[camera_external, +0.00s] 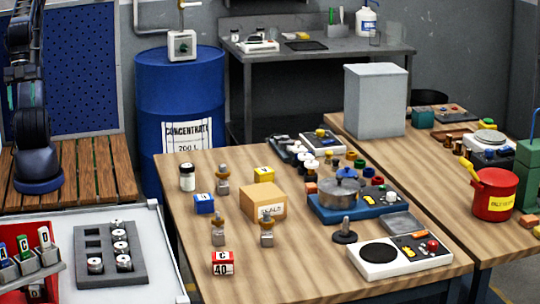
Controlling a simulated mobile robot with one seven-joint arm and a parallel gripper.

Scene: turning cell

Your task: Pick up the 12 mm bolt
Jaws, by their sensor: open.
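Several metal bolt-like pieces stand on the wooden table: one at the back left (222,180), one at the front left (218,231), one in front of the cardboard box (267,229). A dark-based piece with an upright stud (345,231) stands to their right. No size marking is readable on them, so I cannot tell which is the 12 mm bolt. My arm rises at the far left, well apart from these pieces, and runs out of the top of the picture. My gripper is not visible.
The cardboard box (263,201) stands among the pieces, with a blue block (204,204), yellow block (264,174), red-white block (222,264) and jar (187,177) around it. A pot on a blue stove (350,209) and a white hotplate (399,256) crowd the right.

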